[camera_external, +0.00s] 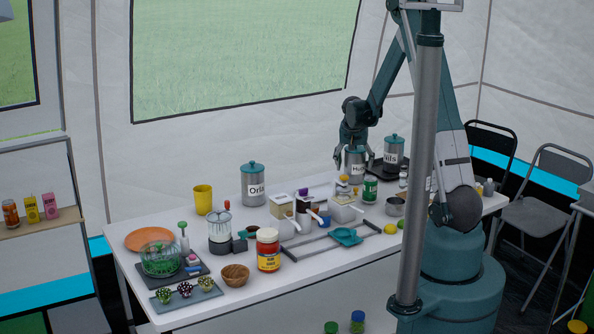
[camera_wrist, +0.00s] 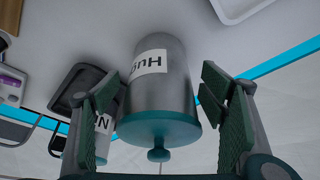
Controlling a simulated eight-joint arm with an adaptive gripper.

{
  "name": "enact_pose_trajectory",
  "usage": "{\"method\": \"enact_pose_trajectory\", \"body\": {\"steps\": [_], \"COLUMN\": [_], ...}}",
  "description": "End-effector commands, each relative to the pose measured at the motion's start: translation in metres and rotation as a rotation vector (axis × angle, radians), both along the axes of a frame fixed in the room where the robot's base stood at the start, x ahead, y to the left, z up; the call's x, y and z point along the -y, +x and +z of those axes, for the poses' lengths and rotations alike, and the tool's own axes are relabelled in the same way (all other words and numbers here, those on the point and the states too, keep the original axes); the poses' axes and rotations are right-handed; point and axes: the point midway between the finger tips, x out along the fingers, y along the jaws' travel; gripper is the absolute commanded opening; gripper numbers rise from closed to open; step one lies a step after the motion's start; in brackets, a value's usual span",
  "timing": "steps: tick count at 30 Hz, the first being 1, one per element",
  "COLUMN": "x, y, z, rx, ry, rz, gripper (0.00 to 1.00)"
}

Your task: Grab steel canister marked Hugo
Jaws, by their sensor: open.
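The steel canister marked Hugo (camera_external: 355,176) stands on the white table, toward its far right part, with a teal lid. In the wrist view the Hugo canister (camera_wrist: 158,85) appears upside down, its label partly readable and its knobbed lid toward the camera. My gripper (camera_external: 355,160) is open at the canister. In the wrist view my gripper's fingers (camera_wrist: 158,105) stand on both sides of it, with a visible gap on the right.
Another labelled canister (camera_external: 394,153) stands close by on a dark tray (camera_wrist: 75,90). A green can (camera_external: 370,188) and small jars crowd the front. The canister marked Orla (camera_external: 252,184) stands further left. My arm rises above the table's right part.

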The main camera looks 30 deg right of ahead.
Motion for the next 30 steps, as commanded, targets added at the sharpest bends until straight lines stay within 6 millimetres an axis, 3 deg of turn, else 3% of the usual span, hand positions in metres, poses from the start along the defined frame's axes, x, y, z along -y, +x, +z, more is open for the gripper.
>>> {"method": "enact_pose_trajectory", "body": {"steps": [12, 30], "x": [0.010, 0.010], "y": [0.009, 0.010], "z": [-0.033, -0.034], "rx": [0.000, 0.000], "ry": [0.000, 0.000], "rz": [0.000, 0.000], "gripper": [0.71, 0.71]}}
